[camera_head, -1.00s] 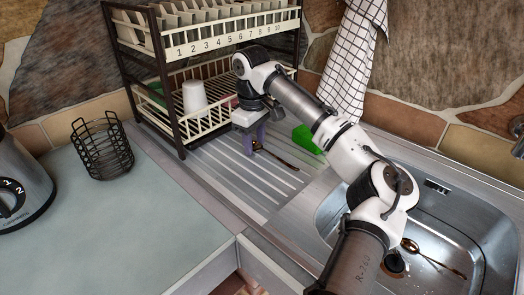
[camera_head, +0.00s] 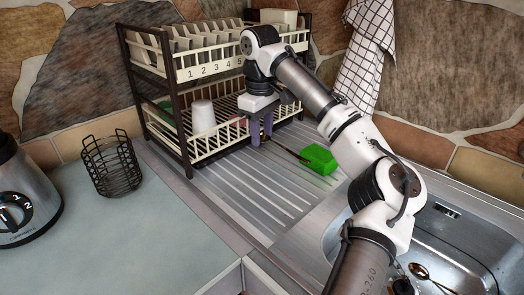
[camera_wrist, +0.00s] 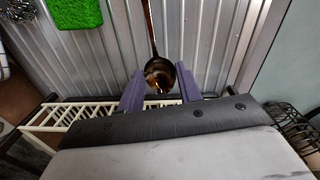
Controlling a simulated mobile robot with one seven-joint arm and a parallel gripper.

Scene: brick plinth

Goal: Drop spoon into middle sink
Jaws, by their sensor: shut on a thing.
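My gripper (camera_head: 262,134) is shut on the bowl end of a dark bronze spoon (camera_head: 291,153), above the ribbed metal drainboard in front of the dish rack. In the wrist view, the spoon's bowl (camera_wrist: 159,74) sits between the two purple fingers (camera_wrist: 160,88), and its thin handle points away to the top. A second bronze spoon (camera_head: 419,270) lies in the metal sink (camera_head: 455,240) at the lower right, partly cut off by the frame. My arm hides the left part of that sink. Only one basin shows.
A two-tier dish rack (camera_head: 222,137) with plates and a white cup (camera_head: 203,116) stands behind my gripper. A green sponge (camera_head: 319,159) lies on the drainboard (camera_head: 235,190) beside the spoon's handle. A black wire basket (camera_head: 112,165) and a blender (camera_head: 22,198) stand on the left counter.

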